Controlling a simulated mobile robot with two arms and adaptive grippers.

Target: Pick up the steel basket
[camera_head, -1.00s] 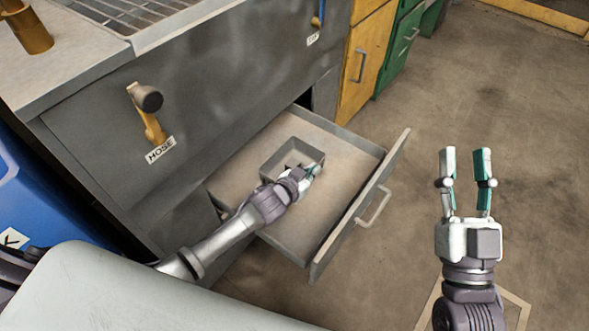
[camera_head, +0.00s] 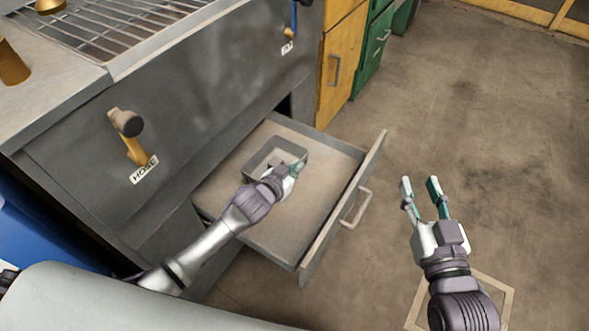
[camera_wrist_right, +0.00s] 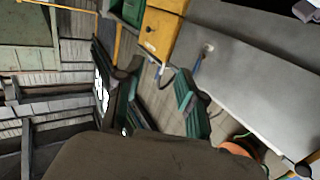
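The steel basket (camera_head: 262,158) is a small grey square box inside the open drawer (camera_head: 318,215), near its back left part. My left gripper (camera_head: 296,166) is at the basket's right front wall in the head view. Its fingers overlap that wall, and the wrist hides part of it, so I cannot tell whether they are closed on it. My right gripper (camera_head: 424,190) is open and empty over the floor, to the right of the drawer. Its spread green-padded fingers also show in the right wrist view (camera_wrist_right: 155,105).
The drawer front has a handle (camera_head: 357,209). The grey cabinet (camera_head: 190,95) carries a lever (camera_head: 130,135) and a grating on top. Yellow (camera_head: 343,65) and green (camera_head: 374,55) cabinets stand beyond.

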